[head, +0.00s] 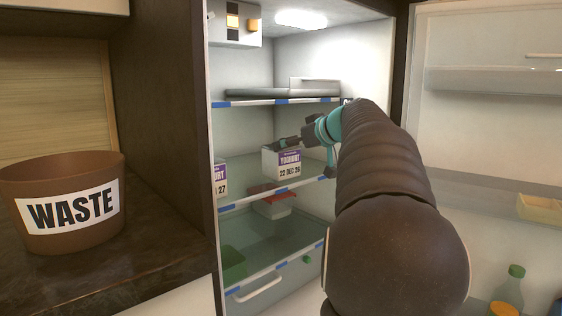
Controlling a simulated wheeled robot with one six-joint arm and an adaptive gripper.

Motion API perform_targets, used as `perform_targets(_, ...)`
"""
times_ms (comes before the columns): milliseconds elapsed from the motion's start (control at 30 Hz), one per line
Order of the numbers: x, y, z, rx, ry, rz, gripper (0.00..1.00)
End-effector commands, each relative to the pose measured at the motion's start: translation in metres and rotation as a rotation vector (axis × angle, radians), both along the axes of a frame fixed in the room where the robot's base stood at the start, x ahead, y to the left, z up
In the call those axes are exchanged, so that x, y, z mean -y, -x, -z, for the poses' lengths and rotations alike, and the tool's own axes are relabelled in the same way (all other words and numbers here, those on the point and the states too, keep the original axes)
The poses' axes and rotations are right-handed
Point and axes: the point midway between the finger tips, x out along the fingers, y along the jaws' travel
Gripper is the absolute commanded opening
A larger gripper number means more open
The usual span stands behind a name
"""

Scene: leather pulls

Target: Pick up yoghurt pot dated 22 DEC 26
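The yoghurt pot (282,165) in the head view is white with a purple YOGHURT band and reads 22 DEC 26. It is upright at the middle fridge shelf (255,200), near its front edge. I cannot tell whether its base touches the shelf. My gripper (288,143), dark with teal parts, is at the top of this pot, reaching in from the right. Its fingers are small and partly hidden, so I cannot tell whether they grip the pot. A second yoghurt pot (220,180), its label ending in 27, is partly hidden by the fridge's left side.
An upper shelf (325,100) holds flat grey items. A red-topped white box (273,203) shows below the middle shelf. The open fridge door (480,150) is at right. A brown WASTE bin (60,205) stands on the dark counter (150,245) at left.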

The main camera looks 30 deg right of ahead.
Motion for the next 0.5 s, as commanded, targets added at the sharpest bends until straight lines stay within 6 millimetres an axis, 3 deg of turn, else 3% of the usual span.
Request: perform_targets(500,-0.007,-0.047,0.021,0.0,0.0,-0.003,1.0)
